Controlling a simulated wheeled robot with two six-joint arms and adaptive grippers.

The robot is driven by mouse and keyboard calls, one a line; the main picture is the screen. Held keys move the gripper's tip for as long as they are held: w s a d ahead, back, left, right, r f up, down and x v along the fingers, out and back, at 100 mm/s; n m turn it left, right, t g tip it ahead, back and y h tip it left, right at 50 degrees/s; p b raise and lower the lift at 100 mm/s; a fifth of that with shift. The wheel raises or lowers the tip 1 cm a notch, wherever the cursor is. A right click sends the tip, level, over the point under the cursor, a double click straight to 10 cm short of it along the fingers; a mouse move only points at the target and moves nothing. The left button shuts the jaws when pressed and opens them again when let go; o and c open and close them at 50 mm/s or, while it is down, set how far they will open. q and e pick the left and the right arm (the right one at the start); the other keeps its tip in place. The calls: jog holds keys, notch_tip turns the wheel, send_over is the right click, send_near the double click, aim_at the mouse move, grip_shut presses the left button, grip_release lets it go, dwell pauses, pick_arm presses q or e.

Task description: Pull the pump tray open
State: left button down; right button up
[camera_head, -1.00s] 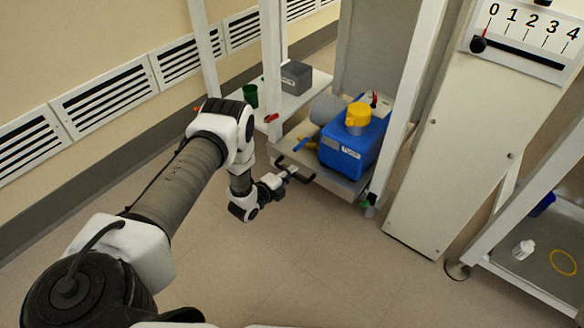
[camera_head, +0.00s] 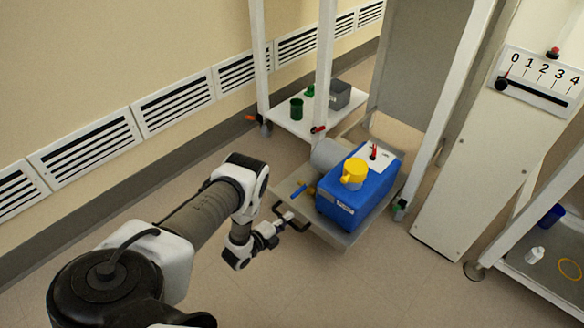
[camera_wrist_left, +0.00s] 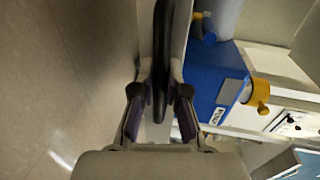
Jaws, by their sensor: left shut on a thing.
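The pump tray (camera_head: 338,238) is a grey sliding tray low in the frame, and it sticks out toward me. It carries a blue pump (camera_head: 352,200) with a yellow cap and a grey cylinder. Its dark bar handle (camera_head: 277,210) is at the tray's front edge. My left gripper (camera_head: 287,219) is shut on the handle. In the left wrist view the dark handle (camera_wrist_left: 161,60) runs between the two fingers (camera_wrist_left: 160,95), with the blue pump (camera_wrist_left: 213,85) to the right. My right gripper is not in view.
A white shelf (camera_head: 320,122) with a green cup (camera_head: 296,108) and a grey box (camera_head: 343,94) stands behind. A white panel with a numbered scale (camera_head: 540,78) is at right. A wheeled frame stands at far right. The floor in front of the tray is clear.

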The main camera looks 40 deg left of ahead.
pick_arm(q)
jog(key=shift+s, duration=0.15)
jog(key=c, duration=1.2)
grip_release()
jog(key=v, duration=1.2)
